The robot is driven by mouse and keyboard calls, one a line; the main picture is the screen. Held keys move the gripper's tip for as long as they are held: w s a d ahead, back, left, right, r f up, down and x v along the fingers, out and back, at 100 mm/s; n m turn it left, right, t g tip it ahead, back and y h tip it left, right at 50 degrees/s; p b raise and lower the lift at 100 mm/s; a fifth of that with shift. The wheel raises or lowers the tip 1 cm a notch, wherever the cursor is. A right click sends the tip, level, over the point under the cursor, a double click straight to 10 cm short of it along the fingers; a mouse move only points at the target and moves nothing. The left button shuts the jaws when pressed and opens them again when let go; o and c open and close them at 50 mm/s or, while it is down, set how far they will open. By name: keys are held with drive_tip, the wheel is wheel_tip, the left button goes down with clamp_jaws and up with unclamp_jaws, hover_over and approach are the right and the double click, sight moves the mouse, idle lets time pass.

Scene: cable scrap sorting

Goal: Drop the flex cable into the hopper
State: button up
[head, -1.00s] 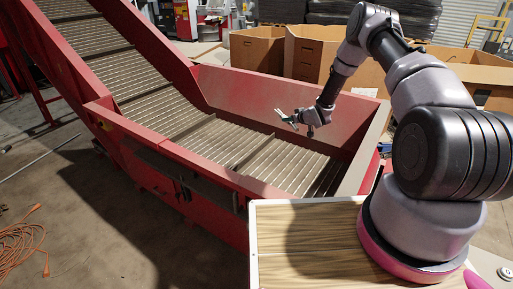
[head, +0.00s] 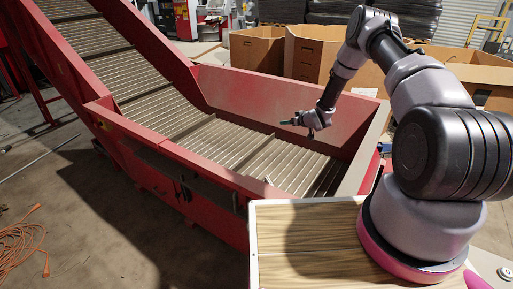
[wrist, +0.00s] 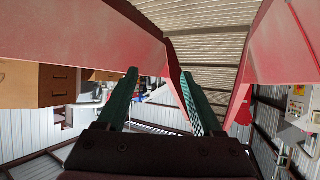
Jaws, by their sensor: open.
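The red hopper (head: 275,97) with its slatted metal floor stands in front of me in the head view. My gripper (head: 288,122) is over the hopper, well inside its walls. In the wrist view my gripper (wrist: 158,82) has its two green fingers spread apart, with nothing between them. A small pale piece (head: 268,181), probably the flex cable, lies on the slats near the front wall of the hopper. It is too small to make out clearly, and I cannot see it in the wrist view.
A slatted conveyor (head: 95,55) climbs from the hopper to the upper left. A wood-topped table (head: 300,262) is at the front. Cardboard boxes (head: 262,52) stand behind the hopper. An orange cord (head: 22,240) lies coiled on the floor at the left.

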drive_tip(key=v, duration=1)
drive_tip(key=shift+r, duration=0.1)
drive_tip(key=s+d+r+m+h, duration=0.1)
drive_tip(key=d+r+h, duration=0.1)
drive_tip(key=r, duration=0.7)
drive_tip(key=s+d+r+m+h, duration=0.1)
drive_tip(key=d+r, duration=0.1)
drive_tip(key=r, duration=0.7)
drive_tip(key=s+d+r+m+g+h, duration=0.2)
drive_tip(key=s+r, duration=0.6)
drive_tip(key=r, duration=0.6)
drive_tip(key=s+a+r+m, duration=0.1)
drive_tip(key=s+r, duration=0.4)
drive_tip(key=s, duration=0.2)
drive_tip(key=s+r+m, duration=0.2)
drive_tip(key=s+r, duration=0.3)
drive_tip(key=s, duration=0.2)
drive_tip(key=s+a+r+m+g+y, duration=0.1)
drive_tip(key=s+a, duration=0.1)
drive_tip(key=s, duration=0.7)
drive_tip(key=s+a+r+m+g+y, duration=0.1)
drive_tip(key=s+a, duration=0.1)
drive_tip(key=s, duration=0.8)
drive_tip(key=shift+r, duration=0.35)
